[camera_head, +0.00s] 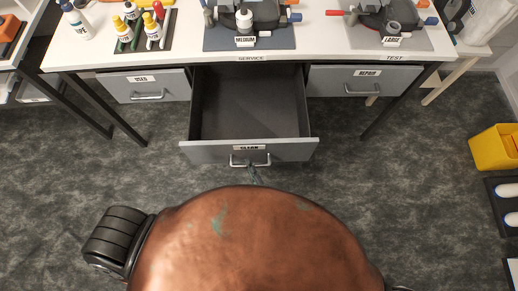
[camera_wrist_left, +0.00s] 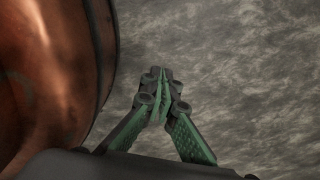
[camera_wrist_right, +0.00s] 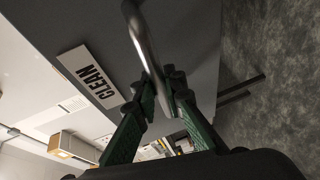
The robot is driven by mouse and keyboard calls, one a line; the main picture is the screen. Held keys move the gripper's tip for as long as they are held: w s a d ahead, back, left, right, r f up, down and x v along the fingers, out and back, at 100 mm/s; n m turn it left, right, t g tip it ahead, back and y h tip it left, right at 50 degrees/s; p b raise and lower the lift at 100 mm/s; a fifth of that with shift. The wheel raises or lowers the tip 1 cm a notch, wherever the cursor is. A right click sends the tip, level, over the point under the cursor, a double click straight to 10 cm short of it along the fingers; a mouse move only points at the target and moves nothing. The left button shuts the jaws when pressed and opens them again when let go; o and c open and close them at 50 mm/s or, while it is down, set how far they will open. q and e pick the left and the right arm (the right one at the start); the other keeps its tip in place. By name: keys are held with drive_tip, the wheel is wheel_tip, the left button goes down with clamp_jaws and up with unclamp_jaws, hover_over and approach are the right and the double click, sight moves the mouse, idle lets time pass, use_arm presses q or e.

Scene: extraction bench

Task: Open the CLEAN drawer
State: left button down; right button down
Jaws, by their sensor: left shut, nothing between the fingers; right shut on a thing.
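The CLEAN drawer (camera_head: 250,151) is the middle drawer under the bench and stands pulled well out. Its inside is empty. Its label (camera_wrist_right: 90,76) and metal bar handle (camera_wrist_right: 147,45) show close up in the right wrist view. My right gripper (camera_wrist_right: 170,95) is shut on the handle. In the head view only the tip of my right gripper (camera_head: 254,172) shows at the handle; the rest is hidden behind my own body. My left gripper (camera_wrist_left: 160,82) is shut and empty, low over the floor beside my body.
Closed drawers flank it, a left one (camera_head: 150,86) and the REPAIR drawer (camera_head: 360,81). The bench top (camera_head: 190,45) holds bottles and equipment stations. A yellow bin (camera_head: 495,148) stands on the floor at right. Floor beside the open drawer is clear.

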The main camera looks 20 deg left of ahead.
drive_tip(key=shift+s+d, duration=0.1)
drive_tip(key=shift+s, duration=0.2)
drive_tip(key=c, duration=2)
unclamp_jaws()
drive_tip(key=shift+o, duration=0.2)
use_arm(q)
drive_tip(key=shift+s+a, duration=0.1)
drive_tip(key=shift+s, duration=0.6)
use_arm(e)
drive_tip(key=v, duration=0.7)
drive_tip(key=shift+s, duration=0.25)
drive_tip(key=shift+d, duration=0.1)
